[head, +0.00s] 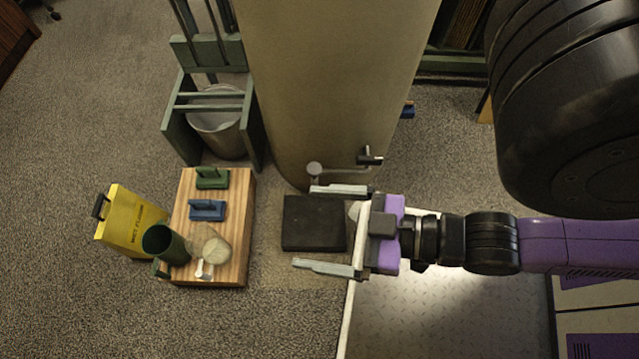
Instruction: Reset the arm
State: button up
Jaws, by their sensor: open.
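My gripper (330,228) is in the head view, right of the middle, at the end of my purple and black arm. Its two fingers point left and stand wide apart, with nothing between them at their height. A black square mat or slab (305,237) shows below, in the gap between the fingers. I cannot tell the height of the gripper above it.
A tan column (320,90) and a bucket (217,120) stand behind.

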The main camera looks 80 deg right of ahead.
notch_tip(320, 180, up, 28)
jog(key=p, duration=2.8)
jog(key=shift+r+p, duration=0.25)
jog(key=shift+p, duration=0.05)
